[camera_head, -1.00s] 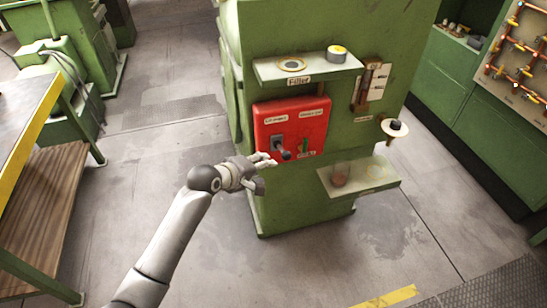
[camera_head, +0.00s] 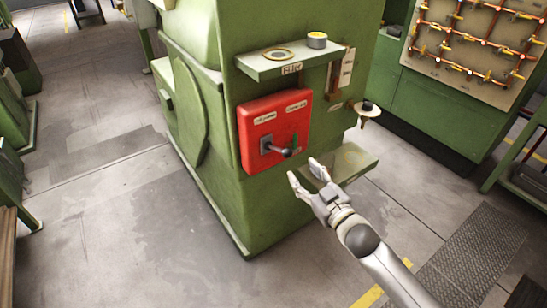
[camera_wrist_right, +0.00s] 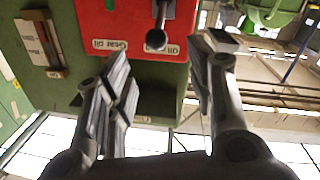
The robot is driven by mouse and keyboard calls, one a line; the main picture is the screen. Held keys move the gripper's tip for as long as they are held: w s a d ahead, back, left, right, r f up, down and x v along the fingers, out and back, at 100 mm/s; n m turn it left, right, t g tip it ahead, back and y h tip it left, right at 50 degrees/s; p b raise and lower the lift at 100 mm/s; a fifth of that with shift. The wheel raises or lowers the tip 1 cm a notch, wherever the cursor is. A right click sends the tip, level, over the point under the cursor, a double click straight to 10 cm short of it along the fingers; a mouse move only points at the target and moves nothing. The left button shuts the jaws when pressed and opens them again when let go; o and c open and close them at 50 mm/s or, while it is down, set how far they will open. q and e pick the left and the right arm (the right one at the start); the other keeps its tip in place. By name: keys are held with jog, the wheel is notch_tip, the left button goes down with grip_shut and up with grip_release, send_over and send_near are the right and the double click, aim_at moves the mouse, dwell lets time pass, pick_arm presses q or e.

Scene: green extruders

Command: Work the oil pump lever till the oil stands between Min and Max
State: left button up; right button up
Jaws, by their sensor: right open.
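The red panel (camera_head: 273,130) is on the front of the green machine. Its lever (camera_head: 278,149) sticks out with a dark ball knob. My right gripper (camera_head: 304,172) is open and empty, in front of and just below right of the knob. In the wrist view the knob (camera_wrist_right: 156,40) shows between my open fingers (camera_wrist_right: 160,55), beyond their tips; I see no contact. A narrow upright gauge with white labels (camera_head: 347,68) is at the machine's upper right. It also shows in the wrist view (camera_wrist_right: 40,42). The oil level is too small to read. My left gripper is out of view.
A lower shelf (camera_head: 352,160) lies behind my right gripper. A black-knobbed white disc (camera_head: 367,109) sticks out at right.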

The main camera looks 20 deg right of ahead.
aim_at(290, 156)
jog(key=x, duration=0.5)
jog(key=p+x, duration=0.1)
jog(key=x, duration=0.4)
jog(key=shift+w+d, duration=0.15)
jog(key=shift+w, duration=0.25)
jog(key=shift+c, duration=0.5)
grip_shut()
